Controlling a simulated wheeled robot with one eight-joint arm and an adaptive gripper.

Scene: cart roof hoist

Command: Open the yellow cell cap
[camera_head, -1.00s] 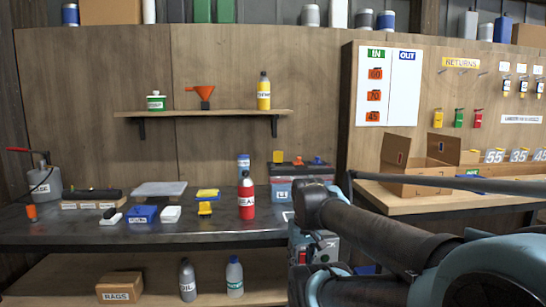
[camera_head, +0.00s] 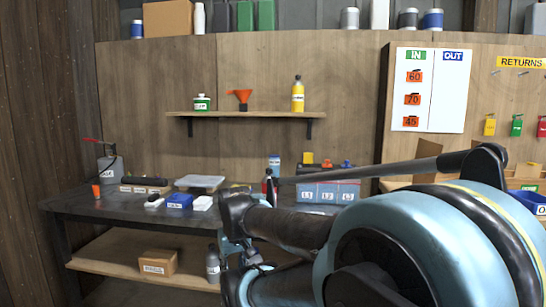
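A blue-and-white box (camera_head: 328,190) labelled L1, L2 and L3 stands at the right of the dark workbench (camera_head: 110,208). On its top are a yellow cap (camera_head: 308,158), an orange cap (camera_head: 327,163) and a blue cap (camera_head: 347,163). They are small, and I cannot tell whether the yellow one is seated or loose. My arm fills the lower right and crosses in front of the bench, covering the box's lower edge. I cannot make out my gripper; no fingertips show.
A dark bar crosses in front of the box. A shelf (camera_head: 245,115) holds a green-and-white container (camera_head: 202,103), an orange funnel (camera_head: 239,98) and a yellow bottle (camera_head: 298,95). A small carton (camera_head: 158,262) sits below the bench.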

